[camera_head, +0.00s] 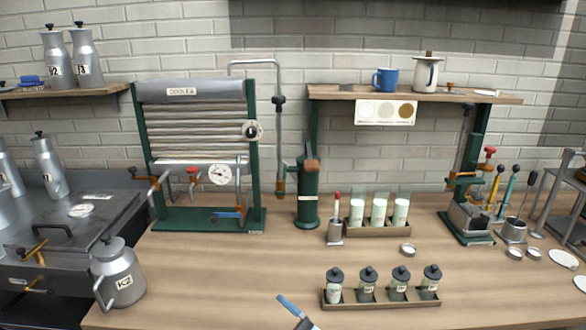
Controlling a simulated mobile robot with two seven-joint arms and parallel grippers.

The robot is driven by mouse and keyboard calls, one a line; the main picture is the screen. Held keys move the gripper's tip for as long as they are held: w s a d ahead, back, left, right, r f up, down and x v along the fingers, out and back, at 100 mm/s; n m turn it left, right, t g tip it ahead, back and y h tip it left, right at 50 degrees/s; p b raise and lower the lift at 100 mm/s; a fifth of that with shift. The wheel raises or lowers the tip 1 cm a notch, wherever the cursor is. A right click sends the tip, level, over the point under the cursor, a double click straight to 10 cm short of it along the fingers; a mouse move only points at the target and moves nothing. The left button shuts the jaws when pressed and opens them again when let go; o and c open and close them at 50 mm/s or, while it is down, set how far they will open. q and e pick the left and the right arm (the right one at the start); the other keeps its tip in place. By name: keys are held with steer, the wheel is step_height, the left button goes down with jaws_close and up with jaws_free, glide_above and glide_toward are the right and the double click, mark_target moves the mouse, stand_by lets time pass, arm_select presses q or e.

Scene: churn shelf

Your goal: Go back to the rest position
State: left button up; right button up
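Neither my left gripper nor my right gripper shows in the head view, and no part of my arms is visible. The wooden counter (220,275) lies in front of me with no gripper over the part in view.
A tray of dark-lidded jars (380,302) stands near the front, with a blue-handled tool (292,309) left of it, cut off by the bottom edge. A K2 can (118,275) is at left. The cooler (195,145), green pump (307,195) and bottle rack (376,230) stand behind.

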arm_select(q)
steer(key=s+a+f+m+y, duration=0.35)
steer(key=s+m, duration=0.35)
steer(key=m, duration=0.4)
arm_select(e)
steer(key=s+d+f+m+g+h, duration=0.1)
steer(key=s+d+f+m+h, duration=0.65)
steer(key=d+f, duration=0.4)
steer(key=s+d+f+m+h, duration=0.7)
steer(key=s+d+f+h, duration=0.2)
steer(key=d+f, duration=0.3)
arm_select(q)
step_height(320, 180, up, 14)
steer(key=a+p, duration=0.1)
steer(key=p, duration=1.4)
steer(key=shift+s+a+m, duration=0.15)
steer(key=shift+a+m, duration=0.2)
steer(key=shift+m, duration=0.05)
arm_select(e)
step_height(320, 180, up, 12)
steer(key=s, duration=0.1)
arm_select(q)
steer(key=shift+f, duration=0.1)
arm_select(e)
steer(key=shift+s+d, duration=0.1)
